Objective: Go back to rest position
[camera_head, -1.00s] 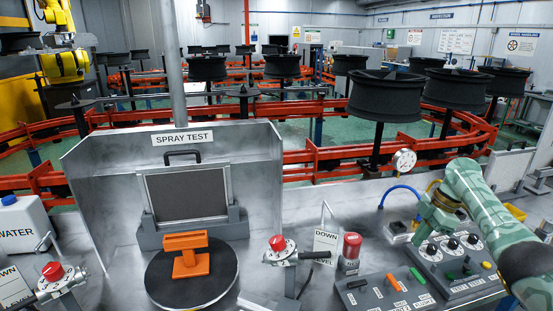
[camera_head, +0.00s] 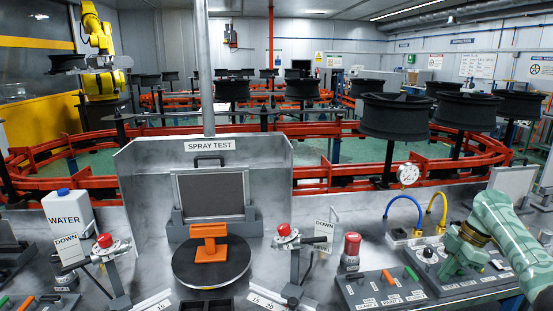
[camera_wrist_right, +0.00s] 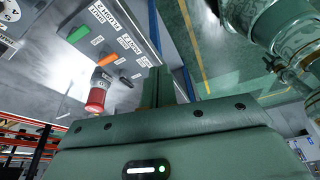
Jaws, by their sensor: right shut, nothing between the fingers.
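My right gripper (camera_head: 446,276) is at the right of the head view, in front of the knob control panel (camera_head: 478,283). Its green fingers are shut with nothing between them. In the right wrist view the shut fingers (camera_wrist_right: 166,88) point up from the green gripper body. My right arm (camera_head: 508,232) comes in from the right edge. My left arm and left gripper are not in view.
Close by are a lever panel (camera_head: 383,290), a red push button (camera_head: 351,245), blue (camera_head: 400,200) and yellow (camera_head: 440,207) hoses and a gauge (camera_head: 408,174). Wheels stand on spindles behind.

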